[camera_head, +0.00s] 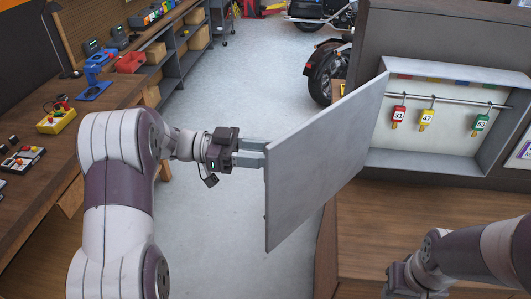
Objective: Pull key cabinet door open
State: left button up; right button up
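The key cabinet (445,163) is a grey open box at the right, with its inside showing.
A wooden counter (365,235) lies below the cabinet. A wooden workbench (100,105) with tools and control boxes runs along the left. Motorcycles (328,70) stand behind the door. The grey floor (260,75) between is clear.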

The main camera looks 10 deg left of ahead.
pick_arm(q)
jog(key=s+a+b, duration=0.1)
jog(key=a+b, duration=0.2)
jog(key=a, duration=0.9)
jog(key=shift+s, duration=0.2)
